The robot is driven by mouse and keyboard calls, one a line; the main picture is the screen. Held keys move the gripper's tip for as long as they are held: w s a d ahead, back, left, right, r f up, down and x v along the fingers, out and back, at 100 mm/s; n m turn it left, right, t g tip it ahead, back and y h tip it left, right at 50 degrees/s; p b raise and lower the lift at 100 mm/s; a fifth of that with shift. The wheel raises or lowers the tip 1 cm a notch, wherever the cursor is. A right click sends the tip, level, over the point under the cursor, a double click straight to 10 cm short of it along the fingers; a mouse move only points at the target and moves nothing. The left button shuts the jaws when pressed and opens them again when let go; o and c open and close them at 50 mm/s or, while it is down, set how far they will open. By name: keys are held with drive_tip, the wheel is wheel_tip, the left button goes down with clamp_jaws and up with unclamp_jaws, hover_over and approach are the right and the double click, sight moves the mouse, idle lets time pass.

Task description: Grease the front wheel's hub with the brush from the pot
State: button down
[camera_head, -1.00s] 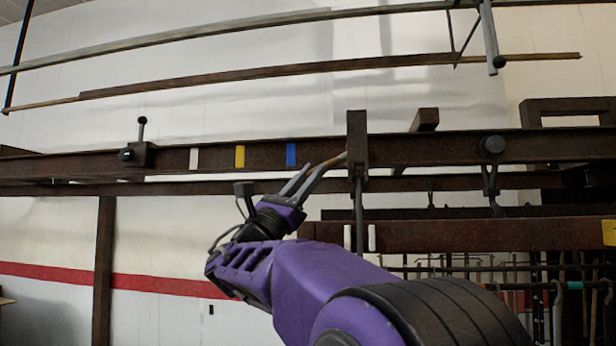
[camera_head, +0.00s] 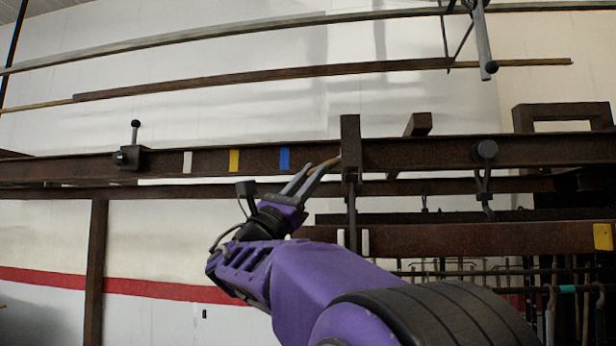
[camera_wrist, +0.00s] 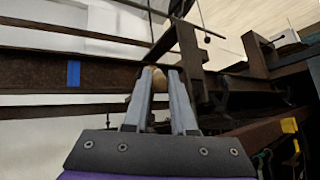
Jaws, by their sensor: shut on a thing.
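My gripper (camera_head: 312,176) is shut on a thin tan handle (camera_head: 328,164), which looks like the brush. In the wrist view, the rounded brown end of the brush (camera_wrist: 158,80) shows between the fingers of my gripper (camera_wrist: 160,76). The far end of the brush is hidden behind the dark upright bracket (camera_head: 350,148) on the rail, or too small to make out. A dark round disc (camera_head: 485,150), perhaps a wheel, sits on the rail to the right with a hook below it. I cannot tell which part is the front wheel's hub. No pot can be made out.
The rusty rail (camera_head: 420,152) runs across the view, with white, yellow and blue (camera_head: 285,159) marks. A stop with a knob (camera_head: 131,157) is at its left. More bars hang above. A lower beam (camera_head: 450,238) and hanging rods are at the right.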

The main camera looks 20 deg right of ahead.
drive_tip(key=s+a+b, duration=0.2)
drive_tip(key=s+a, duration=0.2)
drive_tip(key=s, duration=0.2)
drive_tip(key=shift+s+a+b, duration=0.15)
drive_tip(key=shift+s+b, duration=0.05)
drive_tip(key=shift+b, duration=0.2)
idle(0.5)
drive_tip(key=shift+r, duration=0.1)
